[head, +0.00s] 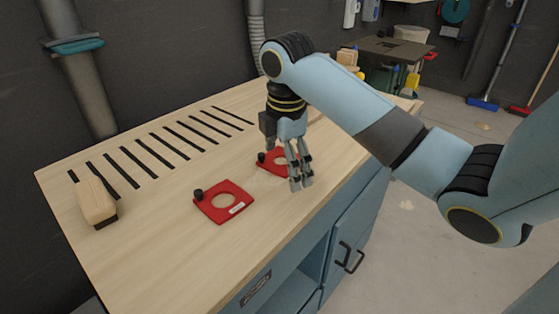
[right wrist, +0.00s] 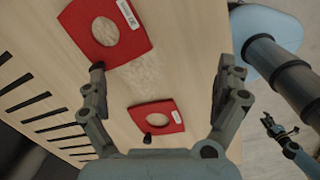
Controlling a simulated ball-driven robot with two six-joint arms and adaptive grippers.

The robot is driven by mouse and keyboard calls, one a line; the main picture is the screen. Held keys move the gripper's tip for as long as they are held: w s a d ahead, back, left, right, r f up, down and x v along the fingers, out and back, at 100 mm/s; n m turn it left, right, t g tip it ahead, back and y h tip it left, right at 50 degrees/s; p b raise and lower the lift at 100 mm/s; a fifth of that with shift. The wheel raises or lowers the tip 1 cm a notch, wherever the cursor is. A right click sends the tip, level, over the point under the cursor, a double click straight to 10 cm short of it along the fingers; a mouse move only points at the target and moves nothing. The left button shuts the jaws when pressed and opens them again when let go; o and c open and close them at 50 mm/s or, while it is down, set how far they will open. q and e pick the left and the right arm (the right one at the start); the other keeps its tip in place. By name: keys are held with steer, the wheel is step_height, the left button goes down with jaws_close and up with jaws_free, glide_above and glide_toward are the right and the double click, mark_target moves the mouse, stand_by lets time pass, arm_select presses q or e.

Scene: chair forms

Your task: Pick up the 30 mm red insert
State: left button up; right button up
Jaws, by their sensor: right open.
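Two flat red inserts, each with a round hole, a white label and a black knob, lie on the wooden bench top. The larger insert (head: 208,209) is nearer in the head view and at upper left in the right wrist view (right wrist: 79,27). The smaller insert (head: 267,167) lies beyond it, partly hidden by my gripper, and shows whole in the right wrist view (right wrist: 166,106). I cannot read the label sizes surely. My right gripper (head: 301,186) is open and empty above the smaller insert; its fingers frame it in the wrist view. My left gripper (right wrist: 272,125) seems to hang far right, its jaws unclear.
The wooden bench top (head: 150,245) has a row of black slots (head: 170,144) along its back. A wooden block with a dark end (head: 95,200) lies at the left. The bench's front edge and blue cabinet are at the right. The wood around the larger insert is clear.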

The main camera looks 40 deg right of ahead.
mark_target(284, 160)
steer(key=w+d+r+n+g, duration=0.1)
steer(key=w+d+r+n, duration=0.4)
steer(key=w+d+r, duration=0.15)
steer(key=shift+y, duration=0.4)
step_height(284, 160, down, 10)
steer(key=shift+s+a+f, duration=0.1)
steer(key=shift+s+a, duration=0.05)
steer(key=shift+c, duration=0.4)
steer(key=c, duration=1)
